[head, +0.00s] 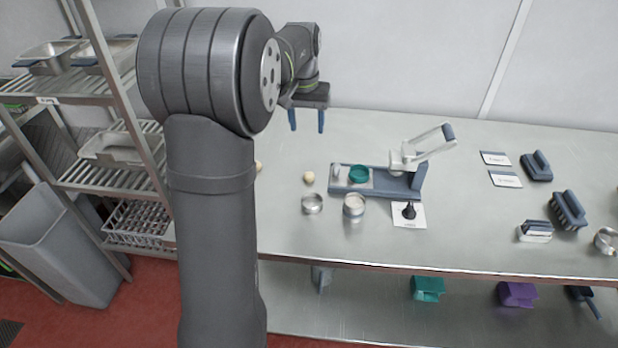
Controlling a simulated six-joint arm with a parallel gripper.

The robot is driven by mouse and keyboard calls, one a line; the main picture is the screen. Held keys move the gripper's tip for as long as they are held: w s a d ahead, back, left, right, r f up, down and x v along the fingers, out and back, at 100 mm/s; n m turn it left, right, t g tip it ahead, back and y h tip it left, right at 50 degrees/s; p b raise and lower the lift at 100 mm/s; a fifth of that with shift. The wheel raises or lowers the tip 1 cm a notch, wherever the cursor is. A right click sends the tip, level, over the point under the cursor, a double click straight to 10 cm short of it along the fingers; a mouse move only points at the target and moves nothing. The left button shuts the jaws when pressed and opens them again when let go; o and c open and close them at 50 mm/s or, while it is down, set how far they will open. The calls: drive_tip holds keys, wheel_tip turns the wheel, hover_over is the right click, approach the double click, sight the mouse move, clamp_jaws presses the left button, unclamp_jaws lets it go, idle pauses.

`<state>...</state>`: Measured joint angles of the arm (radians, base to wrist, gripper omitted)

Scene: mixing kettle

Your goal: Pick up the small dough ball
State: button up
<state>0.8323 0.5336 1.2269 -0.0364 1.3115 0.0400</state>
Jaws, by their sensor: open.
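A pale dough ball (309,178) sits on the steel table left of the blue-grey press base. A second pale ball (258,167) shows at the edge of my arm, which hides part of it, so I cannot tell which is smaller. My gripper (306,121) points down above the back of the table, its two blue fingers apart with nothing between them. It is well above the first ball and apart from it.
A press (400,182) with a raised handle and green ring (359,174) stands right of the ball. Metal cups (312,204) (354,205) stand in front. A black nozzle (409,210) stands on a white card. Cards, brushes and tools lie farther right. A wire shelf (110,150) is at left.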

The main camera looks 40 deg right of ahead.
drive_tip(key=s+a+m+t+h, duration=0.1)
drive_tip(key=s+a+m+h, duration=0.2)
drive_tip(key=a, duration=0.2)
approach(310, 177)
drive_tip(key=shift+t, duration=0.4)
drive_tip(key=x, duration=0.6)
drive_tip(key=shift+s+d+f, duration=0.15)
drive_tip(key=shift+s+f, duration=0.1)
drive_tip(key=shift+f, duration=0.05)
drive_tip(key=shift+c, duration=0.4)
drive_tip(key=c, duration=1)
